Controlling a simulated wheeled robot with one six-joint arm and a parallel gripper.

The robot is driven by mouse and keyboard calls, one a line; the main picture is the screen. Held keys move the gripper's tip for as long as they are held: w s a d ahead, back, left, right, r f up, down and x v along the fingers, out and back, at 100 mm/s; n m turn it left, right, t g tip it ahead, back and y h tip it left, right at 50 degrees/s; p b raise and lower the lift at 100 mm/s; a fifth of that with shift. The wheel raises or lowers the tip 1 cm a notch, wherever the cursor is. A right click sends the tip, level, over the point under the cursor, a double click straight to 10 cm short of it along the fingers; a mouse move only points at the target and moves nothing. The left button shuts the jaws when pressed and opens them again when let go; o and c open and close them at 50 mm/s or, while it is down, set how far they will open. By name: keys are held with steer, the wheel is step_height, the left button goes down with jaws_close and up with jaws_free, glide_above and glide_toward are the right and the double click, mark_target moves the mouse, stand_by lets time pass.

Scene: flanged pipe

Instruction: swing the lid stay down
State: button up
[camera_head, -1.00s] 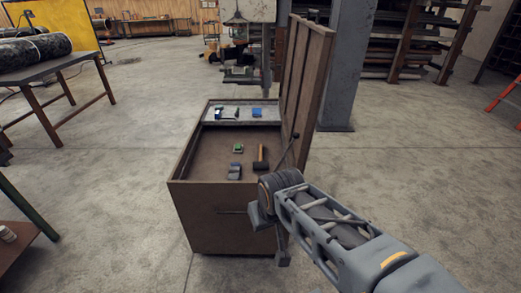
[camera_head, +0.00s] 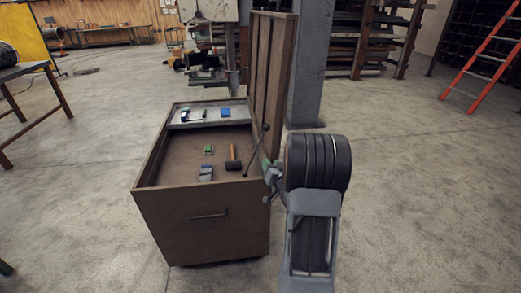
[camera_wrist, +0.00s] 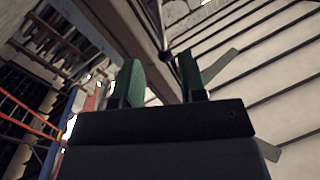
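A brown wooden chest (camera_head: 205,222) stands in the middle of the head view with its lid (camera_head: 272,75) raised upright on the right side. The lid stay (camera_head: 256,150) is a thin dark rod with a round knob at its top, standing tilted at the chest's right edge beside the lid. My gripper (camera_head: 270,170) is just right of the stay, by the chest's right edge; my wrist hides part of it. In the wrist view, my gripper (camera_wrist: 160,80) has its two green fingers apart. A dark round knob (camera_wrist: 166,56) shows beyond the gap, apparently the stay's end.
Inside the chest lie a hammer (camera_head: 233,160) and several small blue and green items; a grey tray (camera_head: 180,121) spans its back. A grey column (camera_head: 316,70) stands behind the lid. A red ladder (camera_head: 482,75) is at right.

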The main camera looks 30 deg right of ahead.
steer(key=p+x, duration=0.1)
steer(key=x, duration=1.2)
steer(key=shift+w+d, duration=0.25)
steer(key=shift+d, duration=0.05)
steer(key=shift+r, duration=0.15)
steer(key=shift+c, duration=0.3)
jaws_close()
